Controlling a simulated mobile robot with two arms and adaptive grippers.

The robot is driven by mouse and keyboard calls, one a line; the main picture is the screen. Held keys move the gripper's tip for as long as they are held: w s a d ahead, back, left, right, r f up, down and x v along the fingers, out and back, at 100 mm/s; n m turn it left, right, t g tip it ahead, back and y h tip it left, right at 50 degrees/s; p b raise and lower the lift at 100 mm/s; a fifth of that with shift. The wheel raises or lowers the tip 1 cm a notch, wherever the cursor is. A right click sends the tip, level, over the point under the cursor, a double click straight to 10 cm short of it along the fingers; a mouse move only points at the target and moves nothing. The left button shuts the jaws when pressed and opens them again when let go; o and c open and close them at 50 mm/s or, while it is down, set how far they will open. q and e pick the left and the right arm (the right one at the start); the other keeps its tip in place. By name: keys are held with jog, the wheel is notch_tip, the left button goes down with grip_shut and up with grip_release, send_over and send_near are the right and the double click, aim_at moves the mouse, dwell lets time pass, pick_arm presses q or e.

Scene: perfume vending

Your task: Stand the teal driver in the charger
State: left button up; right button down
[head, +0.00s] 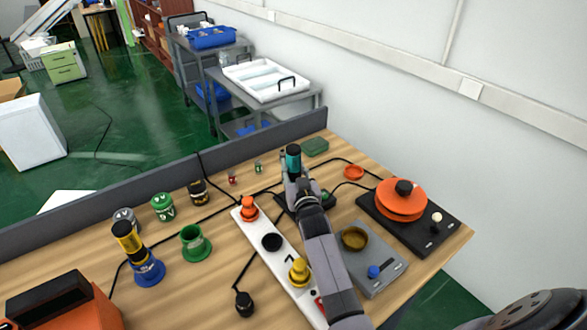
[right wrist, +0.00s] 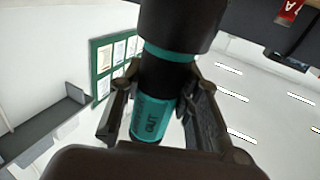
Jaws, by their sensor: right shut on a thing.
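The teal driver (head: 293,158) is a short cylinder with a dark top, upright in the head view. My right gripper (head: 294,178) is shut on it and holds it over the back middle of the table. In the right wrist view the teal driver (right wrist: 150,115) shows black and teal bands and dark lettering, between the two fingers of the right gripper (right wrist: 155,98). A dark base (head: 285,203) lies under and behind the gripper, mostly hidden; I cannot tell whether it is the charger. My left gripper is not in view.
A white power strip (head: 264,228) with orange, black and yellow knobs lies left of my arm. An empty green cup (head: 196,246) and a blue stand (head: 149,272) with a yellow-black driver are further left. A grey scale-like device (head: 382,262) and an orange-topped black unit (head: 401,200) are right.

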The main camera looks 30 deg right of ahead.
jog(key=c, duration=1.2)
grip_release()
jog(key=shift+s+r+p, duration=0.1)
jog(key=shift+r+p, duration=0.25)
jog(key=b+v, duration=0.1)
jog(key=v, duration=1.1)
jog(key=shift+a+f+b, duration=0.1)
jog(key=shift+b, duration=0.3)
